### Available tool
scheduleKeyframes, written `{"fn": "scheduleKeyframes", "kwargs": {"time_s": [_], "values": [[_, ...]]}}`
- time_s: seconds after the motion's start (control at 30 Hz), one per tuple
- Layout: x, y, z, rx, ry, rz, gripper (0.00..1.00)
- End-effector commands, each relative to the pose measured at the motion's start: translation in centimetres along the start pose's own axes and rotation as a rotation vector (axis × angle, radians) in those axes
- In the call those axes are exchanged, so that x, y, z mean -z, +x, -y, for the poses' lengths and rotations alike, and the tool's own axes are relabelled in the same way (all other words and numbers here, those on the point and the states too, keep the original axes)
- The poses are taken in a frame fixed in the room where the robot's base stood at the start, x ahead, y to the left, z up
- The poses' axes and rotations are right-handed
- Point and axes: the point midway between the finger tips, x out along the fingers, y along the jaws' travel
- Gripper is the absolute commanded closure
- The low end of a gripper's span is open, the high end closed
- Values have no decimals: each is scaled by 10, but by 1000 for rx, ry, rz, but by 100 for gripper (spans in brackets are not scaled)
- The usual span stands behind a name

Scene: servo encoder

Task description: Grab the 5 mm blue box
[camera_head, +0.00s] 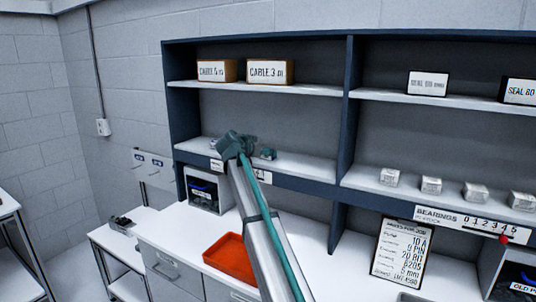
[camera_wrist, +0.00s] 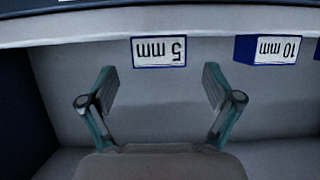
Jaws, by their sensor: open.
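The 5 mm box (camera_wrist: 158,52), white-faced with blue edges, shows upside down near the top middle of the wrist view. My gripper (camera_wrist: 158,82) is open and empty, its two fingers spread to the left and right of the box in the picture. The box lines up with the gap between them and looks beyond the fingertips; the exact distance is unclear. In the head view my gripper (camera_head: 237,145) is at the lower left shelf (camera_head: 303,166), and I cannot make out the 5 mm box there.
A blue 10 mm box (camera_wrist: 267,50) stands to the right of the 5 mm box in the wrist view, with another blue edge at the frame border. Small bearing boxes (camera_head: 431,185) line the right shelf. A red tray (camera_head: 231,259) lies on the bench below.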

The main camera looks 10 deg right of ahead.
Motion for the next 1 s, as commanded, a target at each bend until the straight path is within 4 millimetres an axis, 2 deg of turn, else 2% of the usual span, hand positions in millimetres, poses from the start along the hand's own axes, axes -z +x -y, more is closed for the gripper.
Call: {"fn": "scheduleKeyframes", "kwargs": {"time_s": [0.33, 0.6, 0.67, 1.0], "values": [[3, 43, 0, 0, 0, 1, 10], [1, 47, 0, 1, 0, 1, 10], [1, 47, 0, 1, 0, 1, 19], [1, 47, -1, 1, -1, 1, 75]]}}
